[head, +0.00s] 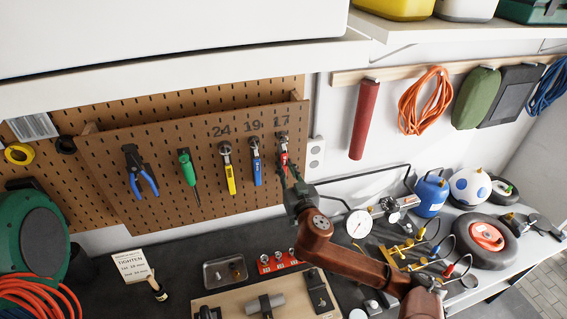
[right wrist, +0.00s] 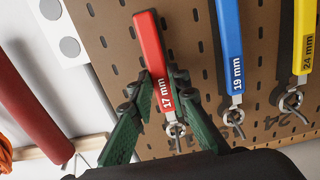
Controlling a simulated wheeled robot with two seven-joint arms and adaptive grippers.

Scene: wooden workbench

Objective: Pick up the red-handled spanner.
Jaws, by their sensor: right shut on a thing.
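The red-handled spanner (head: 284,152) hangs at the pegboard under the number 17. In the right wrist view its red handle (right wrist: 150,50) reads 17 mm, and its metal ring end (right wrist: 174,130) is close to the board. My right gripper (head: 292,183) is at the spanner from below. In the right wrist view its green fingers (right wrist: 160,88) are on either side of the red handle, shut on it. Whether the ring is still on its hook is hard to tell. My left gripper is not in view.
A blue-handled 19 mm spanner (head: 256,165) and a yellow-handled 24 mm spanner (head: 229,172) hang close beside it. A green screwdriver (head: 188,168) and blue pliers (head: 141,172) hang farther left. A red tube (head: 364,120) is to the right. The bench below is crowded.

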